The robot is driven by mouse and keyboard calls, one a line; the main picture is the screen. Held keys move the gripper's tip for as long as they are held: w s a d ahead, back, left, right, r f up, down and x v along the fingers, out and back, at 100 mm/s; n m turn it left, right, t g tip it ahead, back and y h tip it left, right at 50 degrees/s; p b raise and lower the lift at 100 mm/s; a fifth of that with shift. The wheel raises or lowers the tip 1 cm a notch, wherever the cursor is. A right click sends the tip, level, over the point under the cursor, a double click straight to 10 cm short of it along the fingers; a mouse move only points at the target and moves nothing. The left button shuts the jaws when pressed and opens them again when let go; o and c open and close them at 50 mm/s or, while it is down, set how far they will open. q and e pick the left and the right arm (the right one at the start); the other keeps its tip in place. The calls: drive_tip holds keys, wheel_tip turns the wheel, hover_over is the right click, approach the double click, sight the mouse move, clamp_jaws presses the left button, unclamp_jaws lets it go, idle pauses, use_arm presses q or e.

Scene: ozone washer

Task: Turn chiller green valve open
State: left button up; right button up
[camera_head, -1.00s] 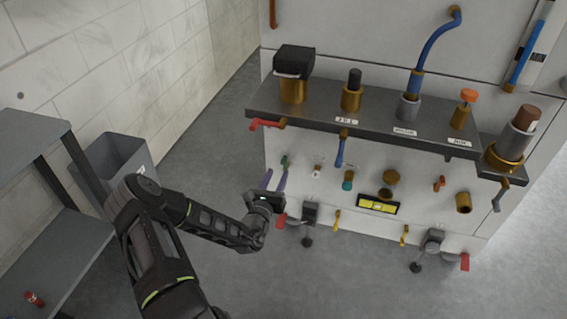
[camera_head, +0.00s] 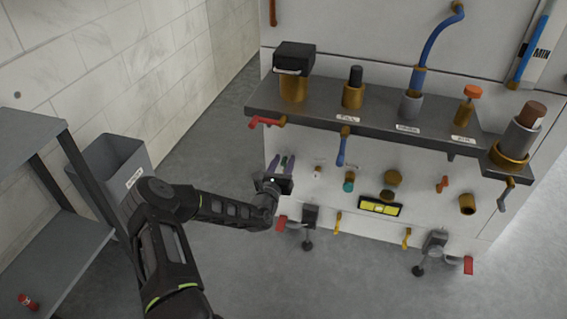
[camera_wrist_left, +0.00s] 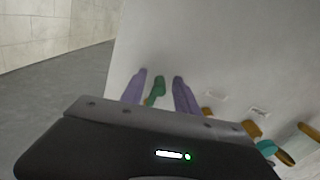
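The green valve (camera_wrist_left: 156,88) is a small green handle on a brass stem on the white front panel of the machine. In the left wrist view it stands between the two purple fingers of my left gripper (camera_wrist_left: 159,90), with a gap visible toward the right finger. In the head view the green valve (camera_head: 284,161) shows small between the fingertips of my left gripper (camera_head: 282,163). The fingers are apart, one on each side of the handle; I cannot tell whether the left finger touches it. My right gripper is not in view.
A dark shelf (camera_head: 376,119) with brass fittings juts out above the panel. A red handle (camera_head: 266,122) hangs just above the left gripper. A teal-capped fitting (camera_head: 348,186) and a yellow label (camera_head: 380,208) are to the right. A grey bin (camera_head: 113,157) stands left.

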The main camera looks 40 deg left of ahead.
use_arm(q)
clamp_jaws()
idle(0.3)
